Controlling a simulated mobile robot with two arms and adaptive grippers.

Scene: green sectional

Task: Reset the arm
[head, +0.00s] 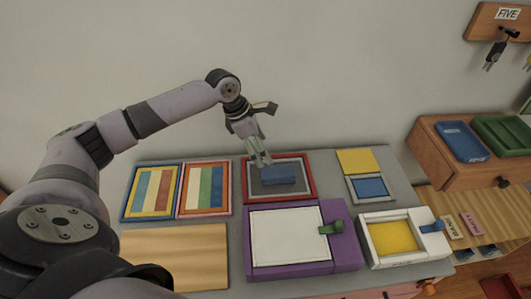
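My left arm reaches in from the left, and its gripper (260,160) points down over the back edge of the red-framed tray (310,175). Its fingers look close together, but I cannot tell whether they are open or shut. I see nothing clearly held between them. A blue block (279,174) lies on the grey inside of that tray, just in front of and right of the fingertips. I cannot tell whether the fingertips touch the tray. My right gripper is not in view.
A wooden cabinet with blue and green trays (462,142) stands at right. A key rack (500,25) hangs above.

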